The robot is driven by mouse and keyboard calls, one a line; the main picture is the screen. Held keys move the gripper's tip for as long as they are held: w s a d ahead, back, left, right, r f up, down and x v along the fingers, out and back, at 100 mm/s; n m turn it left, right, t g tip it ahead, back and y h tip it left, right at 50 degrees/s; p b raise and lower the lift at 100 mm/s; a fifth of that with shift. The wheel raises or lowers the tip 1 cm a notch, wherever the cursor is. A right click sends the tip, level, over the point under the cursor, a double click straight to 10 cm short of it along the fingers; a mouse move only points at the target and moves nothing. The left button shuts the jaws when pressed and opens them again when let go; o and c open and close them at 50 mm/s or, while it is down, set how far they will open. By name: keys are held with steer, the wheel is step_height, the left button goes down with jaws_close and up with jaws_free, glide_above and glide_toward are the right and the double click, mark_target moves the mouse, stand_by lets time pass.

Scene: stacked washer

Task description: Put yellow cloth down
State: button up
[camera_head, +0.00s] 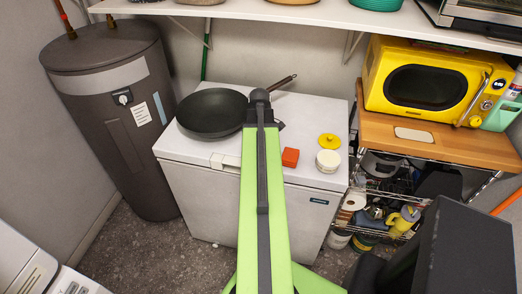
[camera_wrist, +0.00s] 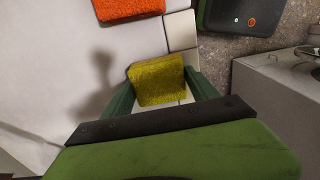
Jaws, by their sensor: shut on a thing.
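The yellow cloth (camera_wrist: 158,82) is a small, thick, rough square in the wrist view. My gripper (camera_wrist: 160,88) has its green fingers on either side of the cloth and is shut on it. A white surface lies beneath, and a dark shadow falls to the left; I cannot tell the height of the cloth above the surface. In the head view my arm reaches over the white chest (camera_head: 190,165), ending near the pan. The fingers and the cloth are hidden there.
A black pan (camera_head: 212,112) sits left of my arm on the chest. Right of it are an orange block (camera_head: 290,157), a white tub (camera_head: 328,161) and a yellow round lid (camera_head: 329,140). A yellow microwave (camera_head: 430,80) stands at right, and a shelf (camera_head: 300,12) hangs above.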

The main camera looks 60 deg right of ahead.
steer(key=o, duration=1.2)
steer(key=shift+f, duration=0.1)
step_height(320, 180, up, 12)
steer(key=p, duration=1.2)
steer(key=shift+r, duration=0.2)
steer(key=shift+w+a, duration=0.1)
steer(key=w+a, duration=1.1)
steer(key=w+a+m, duration=0.1)
steer(key=w+a, duration=0.2)
steer(key=a, duration=0.9)
steer(key=w+a+m, duration=0.1)
steer(key=w+a, duration=0.3)
steer(key=a, duration=0.9)
steer(key=w+a+m, duration=0.1)
steer(key=w+a, duration=0.2)
steer(key=a, duration=0.9)
steer(key=shift+w+a, duration=0.25)
steer(key=shift+w, duration=0.05)
